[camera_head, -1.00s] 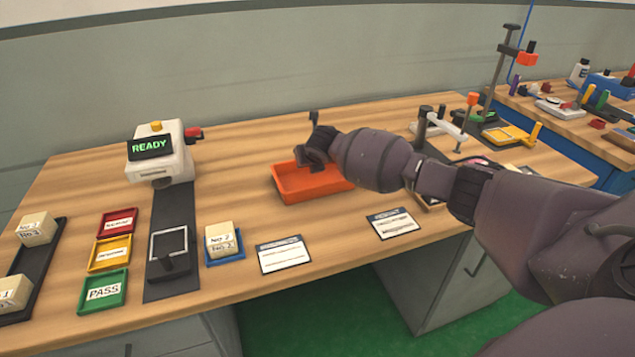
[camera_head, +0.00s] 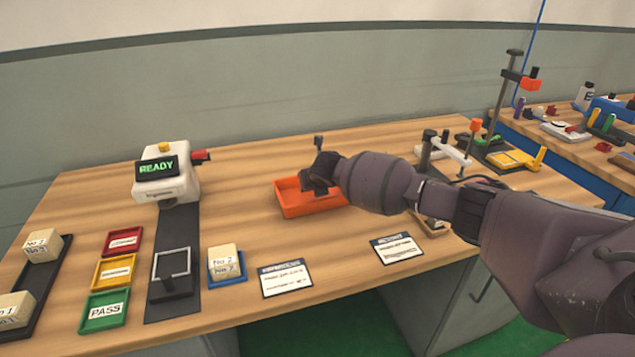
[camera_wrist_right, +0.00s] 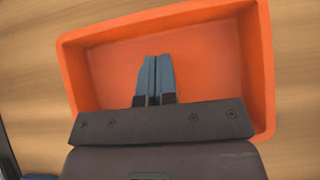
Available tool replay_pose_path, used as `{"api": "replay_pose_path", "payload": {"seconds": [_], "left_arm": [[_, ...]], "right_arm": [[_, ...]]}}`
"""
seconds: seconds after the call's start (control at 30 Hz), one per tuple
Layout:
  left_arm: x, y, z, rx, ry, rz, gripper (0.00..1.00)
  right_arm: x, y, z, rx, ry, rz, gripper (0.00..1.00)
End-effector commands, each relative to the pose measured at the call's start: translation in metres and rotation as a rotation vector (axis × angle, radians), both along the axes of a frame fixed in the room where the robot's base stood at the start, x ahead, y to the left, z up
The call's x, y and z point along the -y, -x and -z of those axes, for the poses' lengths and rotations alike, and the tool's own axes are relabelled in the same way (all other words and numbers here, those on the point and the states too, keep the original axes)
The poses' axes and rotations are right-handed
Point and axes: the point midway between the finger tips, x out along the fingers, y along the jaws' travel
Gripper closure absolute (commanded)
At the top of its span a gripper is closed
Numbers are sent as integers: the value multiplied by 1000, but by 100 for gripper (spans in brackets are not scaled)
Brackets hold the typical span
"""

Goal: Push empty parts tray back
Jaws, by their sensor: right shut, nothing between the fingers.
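The empty orange parts tray (camera_head: 296,207) sits on the wooden bench near its middle. My right gripper (camera_head: 308,184) reaches over it from the right. In the right wrist view the tray (camera_wrist_right: 110,75) shows bare inside, and the gripper's two fingers (camera_wrist_right: 154,68) are together over its interior with nothing between them. Whether the fingertips touch the tray's floor or wall I cannot tell. The gripper body hides part of the near rim. My left gripper is not in view.
A white READY machine (camera_head: 163,178) stands left of the tray. A blue tray with a block (camera_head: 225,265) and two cards (camera_head: 286,279) lie nearer the front edge. A clamp stand (camera_head: 440,150) is to the right. The bench behind the orange tray is clear.

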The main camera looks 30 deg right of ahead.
Motion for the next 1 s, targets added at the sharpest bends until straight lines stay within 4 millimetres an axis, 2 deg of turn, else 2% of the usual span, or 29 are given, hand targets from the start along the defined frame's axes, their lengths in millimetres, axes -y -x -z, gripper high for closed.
{"api": "replay_pose_path", "payload": {"seconds": [0.03, 0.1, 0.43, 0.7, 1.0], "left_arm": [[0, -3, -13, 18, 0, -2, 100], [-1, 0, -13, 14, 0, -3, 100], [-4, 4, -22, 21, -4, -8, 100], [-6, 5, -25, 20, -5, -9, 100], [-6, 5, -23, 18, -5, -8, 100]], "right_arm": [[-3, 6, -14, 11, 1, -1, 100], [-5, 15, -26, 13, 0, -3, 100], [-15, 57, -62, 7, 1, -1, 100], [-19, 71, -73, 3, 0, 1, 100], [-19, 72, -72, 2, 0, 1, 100]]}}
